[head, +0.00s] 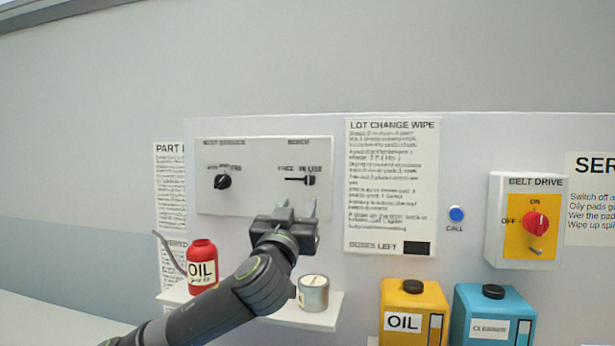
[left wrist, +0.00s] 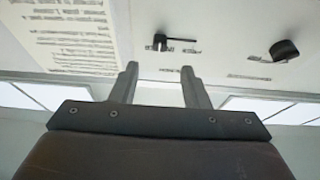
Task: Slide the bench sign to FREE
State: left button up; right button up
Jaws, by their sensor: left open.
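The bench sign is a slider on a pale wall panel, with a black knob (head: 309,180) at the right end of a dark slot, under the words IN USE. The word FREE stands at the left. In the left wrist view, which is upside down, the knob (left wrist: 159,42) is at the slot's left end. My left gripper (head: 296,206) is open and empty, just below the slider, its fingers pointing up at the panel. In the left wrist view the fingertips (left wrist: 159,72) are apart from the knob, with bare panel between them. My right gripper is not in view.
A black rotary knob (head: 222,181) is on the same panel to the left. Below, a shelf (head: 322,318) holds a red oil can (head: 202,266) and a small tin (head: 314,293). A printed notice (head: 391,186) hangs to the right. The wall above is clear.

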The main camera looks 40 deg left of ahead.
aim_at(308, 182)
pick_arm(q)
jog(key=p+x, duration=0.3)
jog(key=x, duration=0.5)
jog(key=shift+w+r+p, duration=0.1)
jog(key=shift+r+p, duration=0.15)
jog(key=shift+p, duration=0.05)
jog(key=shift+w+a+r, duration=0.1)
jog(key=shift+w+a, duration=0.15)
jog(key=shift+w, duration=0.15)
jog(key=shift+c, duration=0.3)
grip_shut()
